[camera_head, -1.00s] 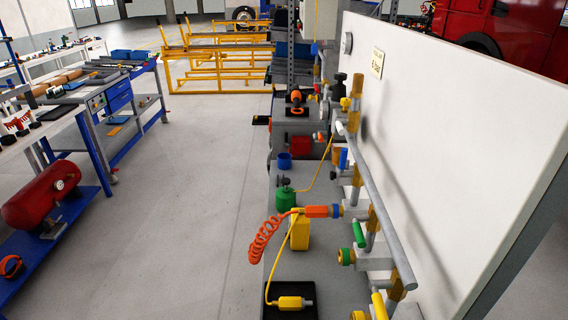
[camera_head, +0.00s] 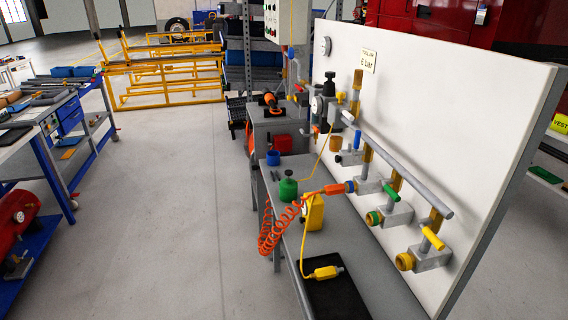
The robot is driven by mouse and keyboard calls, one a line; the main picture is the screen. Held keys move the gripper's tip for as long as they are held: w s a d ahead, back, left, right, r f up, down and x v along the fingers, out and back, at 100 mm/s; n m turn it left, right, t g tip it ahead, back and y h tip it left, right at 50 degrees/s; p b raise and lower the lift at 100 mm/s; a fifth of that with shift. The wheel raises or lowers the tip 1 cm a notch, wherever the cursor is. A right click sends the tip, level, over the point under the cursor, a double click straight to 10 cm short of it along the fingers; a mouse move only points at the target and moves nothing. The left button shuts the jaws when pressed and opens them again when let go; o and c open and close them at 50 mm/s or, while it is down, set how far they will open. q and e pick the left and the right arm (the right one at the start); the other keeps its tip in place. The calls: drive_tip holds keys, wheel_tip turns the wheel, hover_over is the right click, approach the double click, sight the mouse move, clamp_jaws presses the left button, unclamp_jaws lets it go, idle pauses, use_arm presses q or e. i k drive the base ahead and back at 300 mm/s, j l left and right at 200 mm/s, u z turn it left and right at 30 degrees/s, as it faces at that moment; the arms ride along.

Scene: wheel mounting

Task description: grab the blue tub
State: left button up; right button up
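A small blue tub (camera_head: 273,158) stands upright at the far left part of the grey bench (camera_head: 335,230), behind the green canister (camera_head: 288,190). Neither of my grippers shows in this view.
Open grey floor (camera_head: 180,200) lies to the left.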

sight(273, 158)
drive_tip(key=i+j+z, duration=0.25)
drive_tip(key=j, duration=0.15)
drive_tip(key=j+z, duration=0.25)
drive_tip(key=j, duration=0.15)
drive_tip(key=i+j+z, duration=0.2)
drive_tip(key=j, duration=0.25)
drive_tip(key=j+z, duration=0.25)
drive_tip(key=j, duration=0.2)
